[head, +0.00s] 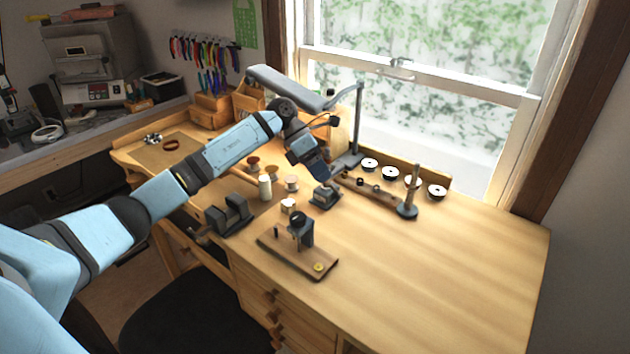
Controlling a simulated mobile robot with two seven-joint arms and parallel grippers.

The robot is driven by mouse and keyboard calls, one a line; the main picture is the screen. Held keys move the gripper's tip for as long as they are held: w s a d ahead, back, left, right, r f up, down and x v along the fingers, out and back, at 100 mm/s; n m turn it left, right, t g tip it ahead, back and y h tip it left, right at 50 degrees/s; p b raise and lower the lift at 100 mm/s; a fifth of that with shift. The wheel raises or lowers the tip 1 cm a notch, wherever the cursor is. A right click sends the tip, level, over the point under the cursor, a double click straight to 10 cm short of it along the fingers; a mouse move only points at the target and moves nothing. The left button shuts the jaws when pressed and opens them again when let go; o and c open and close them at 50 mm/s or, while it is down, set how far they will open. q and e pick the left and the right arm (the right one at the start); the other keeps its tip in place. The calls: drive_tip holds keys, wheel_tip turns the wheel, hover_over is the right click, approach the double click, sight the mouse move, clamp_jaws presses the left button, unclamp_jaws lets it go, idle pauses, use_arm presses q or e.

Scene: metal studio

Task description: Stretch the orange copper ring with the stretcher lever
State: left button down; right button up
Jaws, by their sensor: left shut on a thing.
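My left gripper (322,180) points down at the middle of the desk, just above a small dark metal block (325,197). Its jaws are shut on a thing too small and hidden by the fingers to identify. A dark tool with an upright head (301,230) stands on a wooden base (290,258). A small yellow-gold ring-like piece (319,267) lies at the near right end of that base. I cannot tell whether it is the orange copper ring, and I cannot make out the stretcher lever clearly. My right gripper is out of view.
A wooden bar with dark knobs (370,188) and an upright post on a round foot (408,208) stand to the right. Several spools (265,187) and a dark vise-like block (230,213) are at left. White discs (390,172) line the window. The right desk top is clear.

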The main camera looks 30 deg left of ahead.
use_arm(q)
drive_tip(key=shift+w+f, duration=0.25)
drive_tip(key=shift+f, duration=0.05)
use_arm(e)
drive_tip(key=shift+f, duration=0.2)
use_arm(q)
drive_tip(key=shift+d, duration=0.1)
drive_tip(key=c, duration=1.1)
unclamp_jaws()
drive_tip(key=shift+f, duration=0.1)
drive_tip(key=o, duration=0.6)
drive_tip(key=shift+w+f, duration=0.3)
drive_tip(key=shift+w, duration=0.2)
drive_tip(key=shift+s+r, duration=0.15)
drive_tip(key=shift+r, duration=0.2)
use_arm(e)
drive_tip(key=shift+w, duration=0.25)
use_arm(q)
drive_tip(key=shift+r, duration=0.15)
